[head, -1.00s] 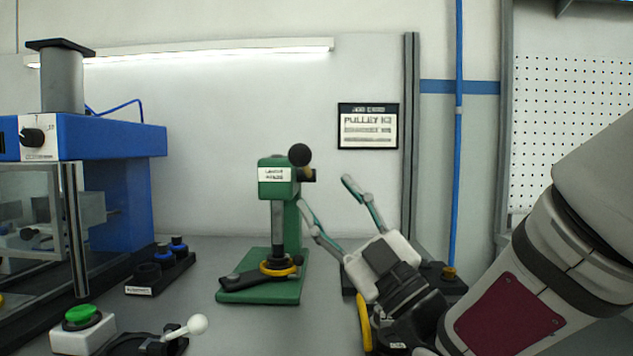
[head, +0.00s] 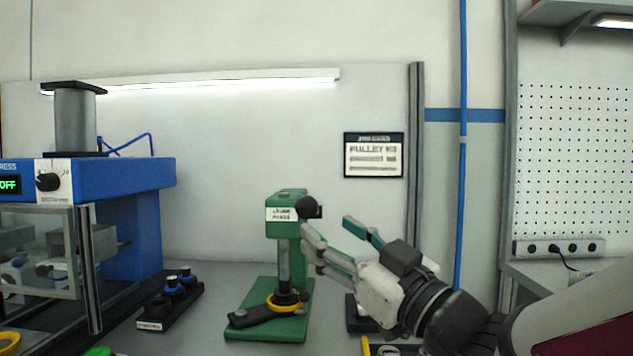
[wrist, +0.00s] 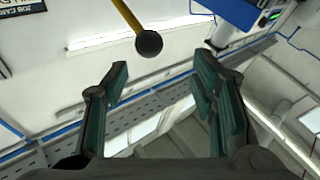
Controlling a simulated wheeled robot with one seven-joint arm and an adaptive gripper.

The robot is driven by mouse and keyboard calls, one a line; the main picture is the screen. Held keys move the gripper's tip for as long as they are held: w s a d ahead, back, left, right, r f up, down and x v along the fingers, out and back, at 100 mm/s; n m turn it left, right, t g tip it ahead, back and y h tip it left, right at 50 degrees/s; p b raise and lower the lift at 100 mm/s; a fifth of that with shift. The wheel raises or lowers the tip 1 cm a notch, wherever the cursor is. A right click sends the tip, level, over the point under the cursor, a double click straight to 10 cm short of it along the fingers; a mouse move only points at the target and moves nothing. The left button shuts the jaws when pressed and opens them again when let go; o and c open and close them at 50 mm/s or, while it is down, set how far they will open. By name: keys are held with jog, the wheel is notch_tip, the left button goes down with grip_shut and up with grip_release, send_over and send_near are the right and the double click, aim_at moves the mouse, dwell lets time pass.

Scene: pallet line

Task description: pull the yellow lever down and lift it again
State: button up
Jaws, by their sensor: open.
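The yellow lever (wrist: 128,16) ends in a black ball knob (wrist: 149,43) in the wrist view, just beyond my fingertips and roughly between their lines. In the head view the knob (head: 307,207) sits at the upper right of the green lever press (head: 287,232); the yellow rod is hidden there. My gripper (head: 328,230) is open and empty, just right of and slightly below the knob. In the wrist view both fingers of my gripper (wrist: 161,75) are spread, with nothing between them.
A yellow ring (head: 285,302) sits at the foot of the press ram on the green base. A blue press (head: 135,220) with a clear guard stands at the left, near a black tray of pulleys (head: 171,303). The wall behind is bare around a framed sign (head: 373,155).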

aim_at(311, 207)
jog(key=s+d+r+m+h+p, duration=0.2)
jog(key=s+r+m+h+p, duration=0.1)
jog(key=m+h+p, duration=0.15)
jog(key=w+a, duration=0.2)
jog(key=w, duration=0.1)
jog(key=w+a+m, duration=0.1)
jog(key=w+a, duration=0.1)
jog(key=w, duration=0.2)
jog(key=w+a+m+g, duration=0.1)
jog(key=w+a, duration=0.1)
jog(key=w, duration=0.2)
jog(key=shift+w+a, duration=0.2)
jog(key=shift+a, duration=0.15)
jog(key=shift+c, duration=0.4)
jog(key=c, duration=0.9)
grip_shut()
